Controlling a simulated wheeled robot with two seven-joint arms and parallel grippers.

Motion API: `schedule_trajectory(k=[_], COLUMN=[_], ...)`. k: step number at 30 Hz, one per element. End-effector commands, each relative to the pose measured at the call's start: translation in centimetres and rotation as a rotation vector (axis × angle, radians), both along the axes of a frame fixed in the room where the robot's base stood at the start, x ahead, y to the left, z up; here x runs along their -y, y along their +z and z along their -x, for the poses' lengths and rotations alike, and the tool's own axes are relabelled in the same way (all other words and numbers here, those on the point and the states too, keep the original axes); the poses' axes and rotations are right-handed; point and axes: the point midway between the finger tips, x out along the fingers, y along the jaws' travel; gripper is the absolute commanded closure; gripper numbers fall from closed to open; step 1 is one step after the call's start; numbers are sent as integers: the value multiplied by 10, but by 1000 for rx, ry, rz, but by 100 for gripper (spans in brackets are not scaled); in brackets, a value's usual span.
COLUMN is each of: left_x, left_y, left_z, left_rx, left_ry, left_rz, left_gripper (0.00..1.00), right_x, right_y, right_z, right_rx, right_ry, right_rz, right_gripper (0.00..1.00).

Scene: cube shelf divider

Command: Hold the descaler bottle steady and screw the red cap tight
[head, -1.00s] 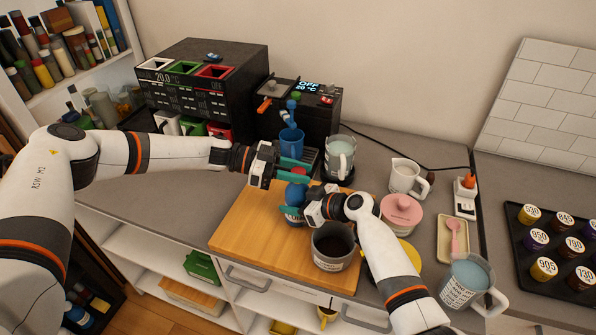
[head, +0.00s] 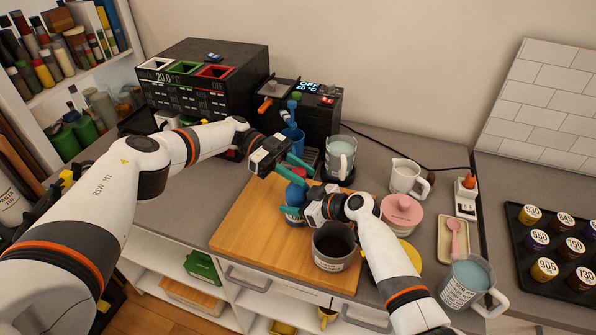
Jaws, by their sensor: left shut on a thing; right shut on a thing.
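The blue descaler bottle (head: 293,195) stands upright on the wooden board, with a pale label partly hidden. Its red cap (head: 299,171) shows as a small patch at the top of the bottle. My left gripper (head: 296,168) reaches in from the upper left, its teal fingers tilted and shut on the red cap. My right gripper (head: 302,208) comes from the right, low beside the bottle, and is shut on its body. I cannot tell how far the cap sits down on the neck.
A grey pot of dark contents (head: 335,248) stands close below my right gripper. A pink lidded jar (head: 402,213) stands to the right. The left part of the wooden board (head: 240,222) is clear.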

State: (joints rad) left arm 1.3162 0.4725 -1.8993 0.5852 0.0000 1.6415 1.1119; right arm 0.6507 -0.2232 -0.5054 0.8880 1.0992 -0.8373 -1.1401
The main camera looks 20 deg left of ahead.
Motion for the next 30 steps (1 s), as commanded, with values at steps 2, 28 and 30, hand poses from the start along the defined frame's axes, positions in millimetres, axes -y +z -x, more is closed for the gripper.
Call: schedule_trajectory(k=[2, 28, 30], left_x=[-1, -1, -1], left_y=[-3, 2, 7], left_z=[-1, 0, 0], left_rx=[1, -1, 0], left_ry=[-15, -68, -67], left_rz=[-7, 0, 0], left_gripper=[91, 45, 45], right_x=[2, 2, 2], right_y=[-3, -3, -3], right_z=[0, 0, 0], right_rx=[-2, -2, -2], right_ry=[-1, -2, -2], right_rz=[5, 5, 5], right_gripper=[71, 71, 71])
